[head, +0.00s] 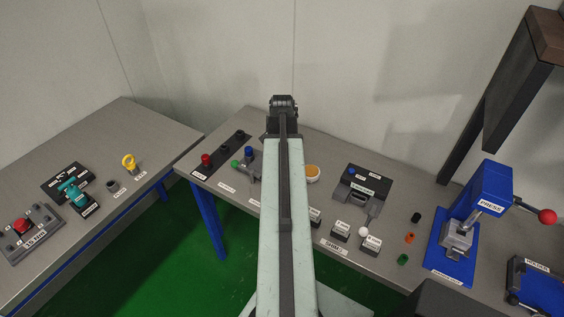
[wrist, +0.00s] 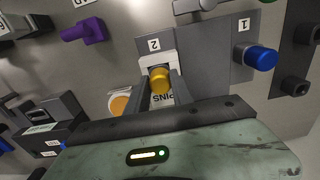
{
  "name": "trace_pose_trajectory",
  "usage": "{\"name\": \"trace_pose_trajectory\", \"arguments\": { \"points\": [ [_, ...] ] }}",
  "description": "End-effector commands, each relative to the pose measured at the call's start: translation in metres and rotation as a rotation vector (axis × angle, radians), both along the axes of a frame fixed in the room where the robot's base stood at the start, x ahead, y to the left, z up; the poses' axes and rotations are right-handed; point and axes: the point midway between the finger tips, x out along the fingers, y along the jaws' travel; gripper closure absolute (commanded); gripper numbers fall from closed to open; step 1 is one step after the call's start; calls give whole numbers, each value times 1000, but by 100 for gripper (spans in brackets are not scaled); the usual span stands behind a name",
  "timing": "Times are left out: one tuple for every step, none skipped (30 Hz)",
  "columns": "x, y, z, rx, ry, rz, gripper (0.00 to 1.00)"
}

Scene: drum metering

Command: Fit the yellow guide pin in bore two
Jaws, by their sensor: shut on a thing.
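The yellow guide pin (wrist: 160,80) is between the two grey fingers of my gripper (wrist: 161,88) in the wrist view, and the gripper is shut on it. The pin's round head faces the camera. It lies just below the label 2 (wrist: 153,44) on a grey block (wrist: 205,60), in line with the bore-two position. The bore itself is hidden, and I cannot tell whether the pin's tip is inside it. A blue pin (wrist: 261,58) stands at the position labelled 1. In the head view my arm hides the gripper and the yellow pin.
In the head view a grey device (head: 362,187) and a blue press (head: 483,195) stand to the right. A second bench (head: 120,125) is at the left.

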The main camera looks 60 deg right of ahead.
Motion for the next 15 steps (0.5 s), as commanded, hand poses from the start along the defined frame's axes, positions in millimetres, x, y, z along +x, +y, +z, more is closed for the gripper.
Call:
{"name": "trace_pose_trajectory", "arguments": {
  "points": [
    [0, 0, -3, 0, 0, 0, 100],
    [0, 0, -3, 0, 0, 0, 100],
    [0, 0, -4, 0, 0, 0, 100],
    [0, 0, -5, 0, 0, 0, 100],
    [0, 0, -6, 0, 0, 0, 100],
    [0, 0, -5, 0, 0, 0, 67],
    [0, 0, -5, 0, 0, 0, 59],
    [0, 0, -4, 0, 0, 0, 50],
    [0, 0, -4, 0, 0, 0, 47],
    [0, 0, -4, 0, 0, 0, 47],
    [0, 0, -4, 0, 0, 0, 47],
    [0, 0, -4, 0, 0, 0, 47],
    [0, 0, -4, 0, 0, 0, 47],
    [0, 0, -4, 0, 0, 0, 47],
    [0, 0, -4, 0, 0, 0, 47]
  ]
}}
